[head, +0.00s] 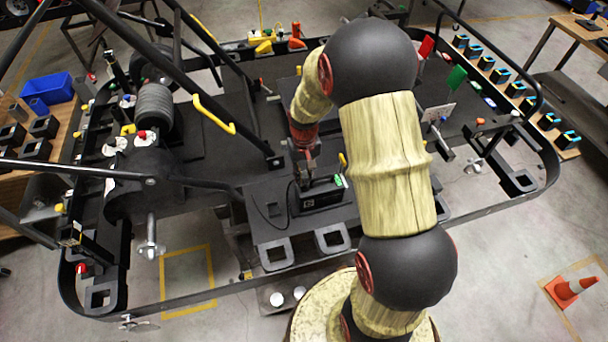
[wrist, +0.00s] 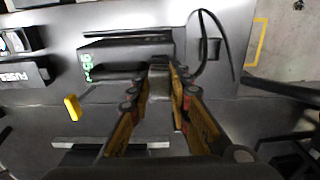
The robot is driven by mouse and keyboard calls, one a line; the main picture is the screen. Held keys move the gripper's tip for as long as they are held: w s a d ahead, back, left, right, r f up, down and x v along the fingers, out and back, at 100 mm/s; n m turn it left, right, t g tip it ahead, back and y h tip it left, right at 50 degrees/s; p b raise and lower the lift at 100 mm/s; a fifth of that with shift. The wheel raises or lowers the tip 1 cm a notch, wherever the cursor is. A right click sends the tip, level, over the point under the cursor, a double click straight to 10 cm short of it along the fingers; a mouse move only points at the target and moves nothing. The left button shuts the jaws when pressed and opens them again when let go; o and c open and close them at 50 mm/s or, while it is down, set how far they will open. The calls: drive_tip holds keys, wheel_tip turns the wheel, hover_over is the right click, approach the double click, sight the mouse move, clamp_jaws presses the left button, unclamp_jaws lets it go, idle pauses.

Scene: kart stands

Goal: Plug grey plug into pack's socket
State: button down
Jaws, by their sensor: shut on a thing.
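The pack (head: 318,197) is a black box with a green display, on the dark deck in the middle of the head view. In the wrist view the pack (wrist: 125,50) lies just beyond my fingertips, its green marking at the left. My gripper (head: 304,178) is low at the pack's left end, and its fingers (wrist: 161,80) are shut on the grey plug (wrist: 160,88). A black cable (wrist: 205,25) loops beside the pack's right end in the wrist view. The socket is hidden by the plug and fingers, so I cannot tell whether the plug is in it.
A small yellow piece (wrist: 73,107) stands near the pack. A black block marked FUSES (wrist: 22,77) is at the left of the wrist view. Square black frames (head: 274,253) sit at the deck's near edge. A yellow handle (head: 214,114) and dark bars rise to the left.

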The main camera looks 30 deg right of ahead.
sight(304, 174)
drive_tip(key=shift+f+b, duration=0.55)
drive_tip(key=shift+f, duration=0.35)
drive_tip(key=c, duration=1.6)
unclamp_jaws()
wheel_tip(304, 174, up, 12)
drive_tip(key=shift+r, duration=0.1)
